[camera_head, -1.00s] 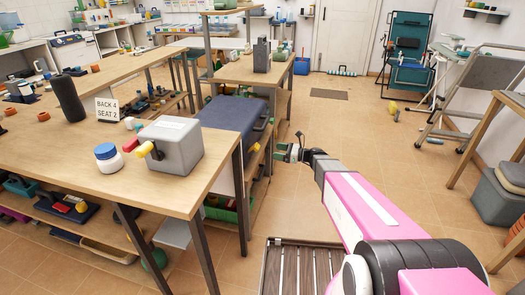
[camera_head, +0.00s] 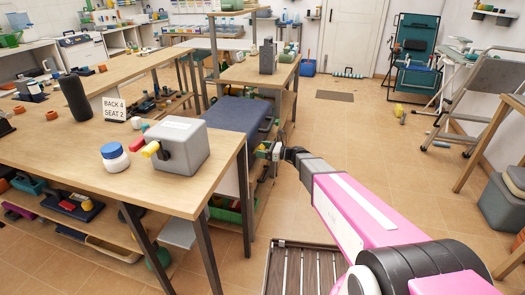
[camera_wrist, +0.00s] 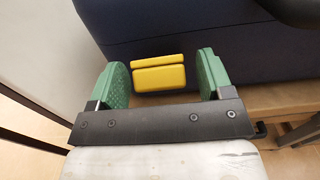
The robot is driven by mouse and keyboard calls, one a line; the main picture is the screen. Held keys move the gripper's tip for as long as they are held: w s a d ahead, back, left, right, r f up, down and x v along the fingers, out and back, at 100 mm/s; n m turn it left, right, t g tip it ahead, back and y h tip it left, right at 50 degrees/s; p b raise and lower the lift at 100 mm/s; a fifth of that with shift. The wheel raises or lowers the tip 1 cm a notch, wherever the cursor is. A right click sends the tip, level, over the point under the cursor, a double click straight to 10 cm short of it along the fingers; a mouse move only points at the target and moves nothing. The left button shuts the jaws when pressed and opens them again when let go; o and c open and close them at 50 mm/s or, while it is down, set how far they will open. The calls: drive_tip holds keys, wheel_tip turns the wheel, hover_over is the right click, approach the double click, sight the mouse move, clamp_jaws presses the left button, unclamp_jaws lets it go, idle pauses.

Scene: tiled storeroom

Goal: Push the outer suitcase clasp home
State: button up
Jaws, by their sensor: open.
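The dark blue suitcase (camera_head: 232,114) lies on a surface beyond the front table. Its side fills the upper part of the wrist view (camera_wrist: 240,58). A yellow clasp (camera_wrist: 160,78) sits on that side, as a thin upper strip and a larger lower plate with a dark line between them. My gripper (camera_head: 268,150) is beside the suitcase's right side. In the wrist view its green fingers (camera_wrist: 163,72) are open, one on each side of the clasp, with nothing gripped. I cannot tell whether the fingers touch the suitcase. Only one clasp shows in the wrist view.
The front wooden table (camera_head: 80,150) holds a grey box (camera_head: 182,150) with a yellow-ended handle, a white jar (camera_head: 114,158) and a sign (camera_head: 114,110). A slatted platform (camera_head: 300,265) is low in front. The tiled floor to the right is open up to a step ladder (camera_head: 470,95).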

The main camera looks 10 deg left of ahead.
drive_tip(key=c, duration=0.9)
drive_tip(key=shift+r, duration=0.1)
drive_tip(key=shift+a+r+h, duration=0.15)
drive_tip(key=shift+r+h, duration=0.1)
drive_tip(key=shift+h, duration=0.35)
drive_tip(key=shift+a+r+h, duration=0.15)
drive_tip(key=shift+r+h, duration=0.05)
drive_tip(key=shift+h, duration=0.4)
drive_tip(key=shift+a+r+g+h, duration=0.2)
drive_tip(key=shift+a+r+h, duration=0.05)
drive_tip(key=shift+h, duration=0.55)
drive_tip(key=shift+a+r+g+h, duration=0.2)
drive_tip(key=shift+h, duration=0.6)
drive_tip(key=shift+w, duration=0.1)
